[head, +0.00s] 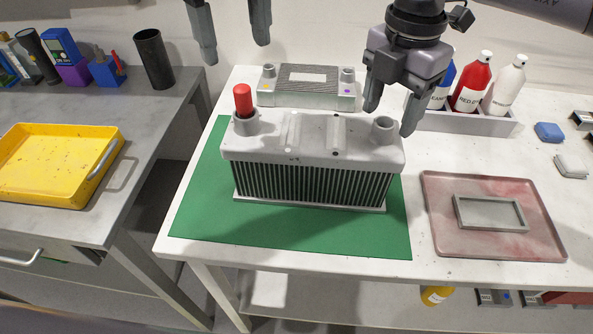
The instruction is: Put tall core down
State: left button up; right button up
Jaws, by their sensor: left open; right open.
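The tall core (313,183), a grey finned block with a light grey top tank, stands upright on the green mat (300,232). A red plug (243,99) sits in its left port; its right port (384,125) looks uncapped. My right gripper (391,117) is open, its fingers at the right end of the core's top, near the right port. I cannot tell whether they touch it. My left gripper (235,52) is open and empty, above and behind the red plug.
A lower core (306,87) lies behind the tall one. A grey bottle tray (466,122) is at the back right. A reddish tray (491,243) with a grey frame is at the right. A yellow tray (93,133) is on the left bench, across a gap.

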notch_tip(320, 180, up, 11)
jog(key=shift+f, duration=0.15)
dwell(0.6)
